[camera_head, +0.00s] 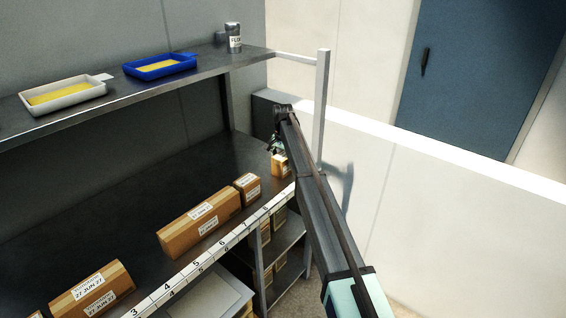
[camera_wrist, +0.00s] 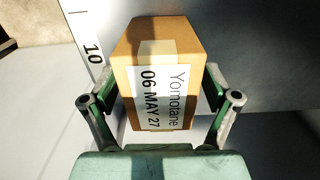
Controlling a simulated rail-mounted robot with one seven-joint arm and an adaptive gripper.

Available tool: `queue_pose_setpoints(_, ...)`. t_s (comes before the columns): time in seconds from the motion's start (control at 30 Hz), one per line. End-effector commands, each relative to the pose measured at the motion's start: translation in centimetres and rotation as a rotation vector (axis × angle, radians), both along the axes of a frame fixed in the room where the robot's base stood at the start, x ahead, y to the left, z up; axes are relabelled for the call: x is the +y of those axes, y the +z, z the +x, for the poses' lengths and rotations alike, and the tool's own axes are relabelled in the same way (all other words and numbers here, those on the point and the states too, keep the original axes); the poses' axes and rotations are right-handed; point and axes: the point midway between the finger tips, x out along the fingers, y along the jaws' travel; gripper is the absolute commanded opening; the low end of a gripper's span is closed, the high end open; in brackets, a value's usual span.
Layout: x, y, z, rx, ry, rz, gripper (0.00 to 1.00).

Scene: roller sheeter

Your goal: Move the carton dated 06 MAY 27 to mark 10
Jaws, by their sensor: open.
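The carton dated 06 MAY 27 (camera_wrist: 155,90) is a small brown box with a tape strip and a white label facing up to the wrist camera. In the head view the small carton (camera_head: 281,165) stands at the right end of the dark shelf, partly hidden by my arm. My gripper (camera_wrist: 158,78) is open, with one finger on each side of the carton; I cannot tell whether either touches it. Mark 10 (camera_wrist: 92,53) is on the white number strip, left of the carton in the wrist view. Exact alignment with the mark is unclear.
Other cartons, some labelled 27 JUN 27 (camera_head: 92,290), stand along the front edge to the left. A longer carton (camera_head: 198,222) and a small one (camera_head: 247,187) are nearer. A white post (camera_head: 321,110) rises at the right end. An upper shelf (camera_head: 110,105) overhangs the back.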

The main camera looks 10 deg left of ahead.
Motion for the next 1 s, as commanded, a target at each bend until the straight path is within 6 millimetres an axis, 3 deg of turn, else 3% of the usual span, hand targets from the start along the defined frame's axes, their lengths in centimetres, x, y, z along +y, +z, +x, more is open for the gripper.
queue_pose_setpoints(0.17,0.0,2.1,0.1,-0.003,0.000,0.001,0.87)
queue_pose_setpoints(0.6,0.0,10.1,0.1,-0.002,0.000,0.001,0.87)
queue_pose_setpoints(0.8,0.0,11.7,0.1,-0.001,0.000,0.001,0.87)
queue_pose_setpoints(1.0,0.0,12.0,0.0,0.000,0.000,0.000,0.87)
